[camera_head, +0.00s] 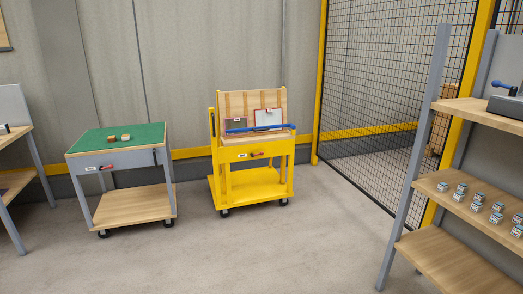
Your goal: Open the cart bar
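The yellow cart (243,188) stands on the floor near the back wall, some way off from me. It has a lower yellow deck, a wooden top and an upright wooden back panel (236,98). A thin blue bar (258,128) lies across the cart's top, in front of the panel. A yellow upright bar (212,123) rises at the cart's left side. I cannot tell which of these is the cart bar or whether it is latched. Neither of my grippers shows in the head view.
A grey cart with a green top (137,135) and small blocks stands left of the yellow cart. A black mesh fence (390,80) with yellow posts is behind right. A shelf rack (460,205) stands at the right. The floor (240,250) in front is clear.

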